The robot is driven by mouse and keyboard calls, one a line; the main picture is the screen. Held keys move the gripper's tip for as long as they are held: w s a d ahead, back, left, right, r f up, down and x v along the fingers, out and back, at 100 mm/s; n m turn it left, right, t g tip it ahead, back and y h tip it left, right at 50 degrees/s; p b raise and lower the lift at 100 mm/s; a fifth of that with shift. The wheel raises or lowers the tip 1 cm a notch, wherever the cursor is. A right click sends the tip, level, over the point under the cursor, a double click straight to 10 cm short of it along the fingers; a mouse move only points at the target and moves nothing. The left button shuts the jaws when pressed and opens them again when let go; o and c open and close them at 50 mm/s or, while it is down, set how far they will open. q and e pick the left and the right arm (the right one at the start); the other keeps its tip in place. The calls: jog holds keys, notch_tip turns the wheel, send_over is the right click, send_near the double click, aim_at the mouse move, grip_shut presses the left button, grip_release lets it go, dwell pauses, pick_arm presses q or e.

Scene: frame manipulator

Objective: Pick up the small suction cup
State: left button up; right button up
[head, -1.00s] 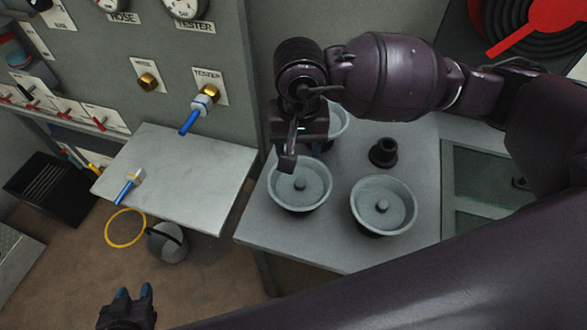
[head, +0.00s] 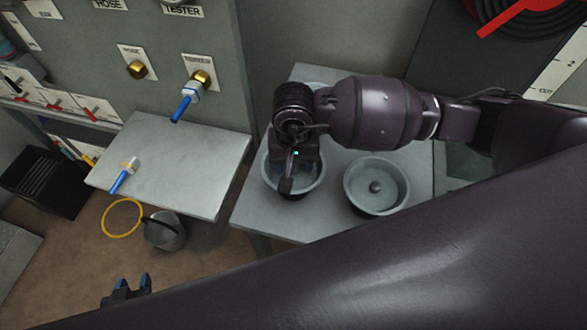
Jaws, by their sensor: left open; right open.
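Two wide grey cups with a central knob show on the grey side table. One is the right front cup (head: 376,190). The other is the left front cup (head: 312,187), partly covered by my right gripper (head: 287,184), which is over it, pointing down and open; contact cannot be told. The rim of a third grey cup (head: 318,84) shows behind my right arm. The small black cup-shaped piece, seen earlier between the grey cups, is now hidden behind my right arm. My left gripper (head: 128,286) is open and empty at the lower left, above the floor.
A metal shelf (head: 180,160) with a blue-tipped fitting (head: 124,176) juts from the panel (head: 185,45). A yellow ring (head: 122,218), a grey bucket (head: 164,230) and a black bin (head: 45,180) are below it. The front of the side table (head: 290,224) is clear.

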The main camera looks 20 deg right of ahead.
jog(key=shift+f, duration=0.15)
grip_shut()
pick_arm(q)
jog(key=shift+s+f, duration=0.2)
jog(key=shift+s, duration=0.1)
pick_arm(e)
notch_tip(320, 180, up, 19)
notch_tip(320, 180, up, 5)
jog(key=p, duration=0.1)
send_over(293, 166)
pick_arm(q)
jog(key=shift+w+r+p, duration=0.15)
jog(key=shift+w+r, duration=0.1)
jog(key=shift+r, duration=0.35)
jog(key=shift+w+r+p, duration=0.15)
jog(key=shift+w+r, duration=0.05)
jog(key=shift+r, duration=0.4)
pick_arm(e)
jog(key=shift+s+r, duration=0.1)
jog(key=shift+r, duration=0.45)
pick_arm(q)
jog(key=shift+s+f, duration=0.1)
jog(key=shift+s, duration=0.05)
